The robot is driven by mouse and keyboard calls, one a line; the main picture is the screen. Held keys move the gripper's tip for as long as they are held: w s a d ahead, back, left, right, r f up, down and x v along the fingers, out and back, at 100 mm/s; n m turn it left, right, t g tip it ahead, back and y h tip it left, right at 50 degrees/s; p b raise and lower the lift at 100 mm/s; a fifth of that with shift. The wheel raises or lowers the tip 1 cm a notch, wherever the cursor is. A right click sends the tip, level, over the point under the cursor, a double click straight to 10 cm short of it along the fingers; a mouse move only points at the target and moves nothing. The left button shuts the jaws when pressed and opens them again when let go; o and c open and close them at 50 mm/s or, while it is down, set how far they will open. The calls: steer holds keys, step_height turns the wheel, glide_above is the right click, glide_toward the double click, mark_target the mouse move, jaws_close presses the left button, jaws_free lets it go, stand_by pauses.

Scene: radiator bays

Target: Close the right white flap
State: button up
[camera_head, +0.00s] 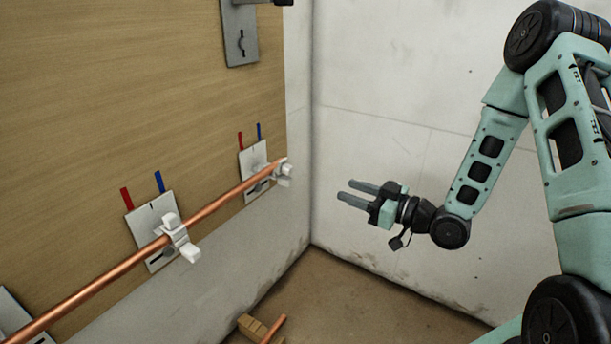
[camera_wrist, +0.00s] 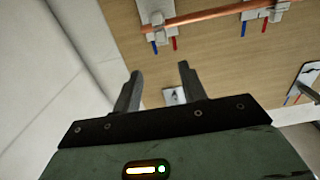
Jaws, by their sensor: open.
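A copper pipe (camera_head: 105,277) runs along the wooden board, held by white clips on grey plates. The right white flap (camera_head: 284,172) belongs to the clip at the pipe's right end; it is small here and I cannot tell how far open it stands. This clip also shows near the top of the wrist view (camera_wrist: 172,9), partly cut off. The left clip (camera_head: 178,238) has a white piece sticking out below the pipe. My gripper (camera_head: 351,192) is open and empty, to the right of the right clip and apart from it. Its two fingers show in the wrist view (camera_wrist: 160,70).
Red and blue marks stand above each plate. A grey lock plate (camera_head: 240,35) with a handle is higher on the board (camera_head: 80,90). A white wall (camera_head: 400,90) closes the corner behind my gripper. A wooden block (camera_head: 252,327) and a short copper piece (camera_head: 274,329) lie low down.

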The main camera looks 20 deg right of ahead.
mark_target(292, 170)
steer(key=b+x, duration=0.3)
steer(key=x, duration=1.4)
steer(key=shift+b, duration=0.35)
steer(key=shift+s, duration=0.1)
steer(key=shift+c, duration=0.3)
steer(key=c, duration=0.7)
